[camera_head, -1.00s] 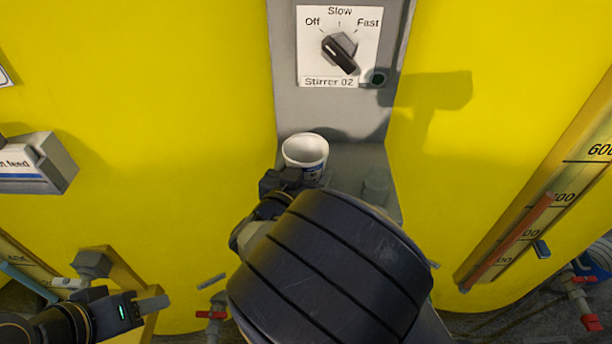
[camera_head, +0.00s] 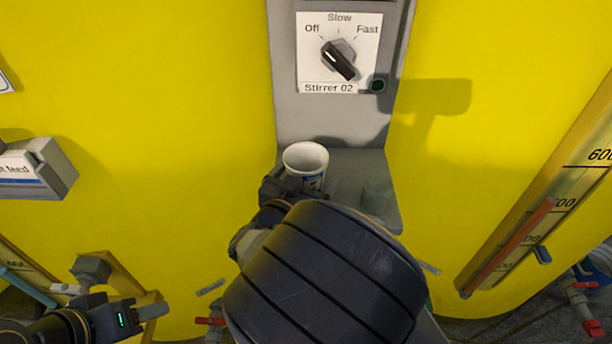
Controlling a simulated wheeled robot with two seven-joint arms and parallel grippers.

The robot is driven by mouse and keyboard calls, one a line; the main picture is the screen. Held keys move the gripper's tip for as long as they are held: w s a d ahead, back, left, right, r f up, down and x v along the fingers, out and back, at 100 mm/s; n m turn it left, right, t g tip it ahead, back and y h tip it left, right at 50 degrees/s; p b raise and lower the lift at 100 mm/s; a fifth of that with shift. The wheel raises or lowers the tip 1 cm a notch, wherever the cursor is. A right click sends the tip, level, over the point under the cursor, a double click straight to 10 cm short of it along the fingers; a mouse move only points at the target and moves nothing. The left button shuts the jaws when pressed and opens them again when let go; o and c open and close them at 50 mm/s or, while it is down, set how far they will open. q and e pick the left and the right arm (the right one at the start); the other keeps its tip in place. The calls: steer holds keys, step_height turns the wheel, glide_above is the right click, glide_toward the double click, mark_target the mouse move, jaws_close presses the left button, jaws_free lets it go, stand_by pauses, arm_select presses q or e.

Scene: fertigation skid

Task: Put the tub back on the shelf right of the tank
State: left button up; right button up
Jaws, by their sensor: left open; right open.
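A white tub (camera_head: 306,164) with a blue-marked label stands upright at the left side of the grey shelf (camera_head: 345,170), below the stirrer panel, in front of the yellow tank (camera_head: 170,120). My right gripper (camera_head: 288,188) is just in front of the tub, at its lower left. Its fingers are largely hidden by my own arm, and I cannot tell if they touch the tub. My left gripper (camera_head: 150,306) is open and empty at the lower left, well away from the tub.
The panel above has a dark rotary knob (camera_head: 338,60). A grey feed box (camera_head: 35,168) juts out at left. A level gauge (camera_head: 535,225) is at right, and red-handled valves (camera_head: 585,284) are low down.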

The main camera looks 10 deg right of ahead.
steer(key=p+v, duration=0.3)
steer(key=v, duration=0.8)
steer(key=shift+s+a, duration=0.25)
steer(key=shift+s, duration=0.1)
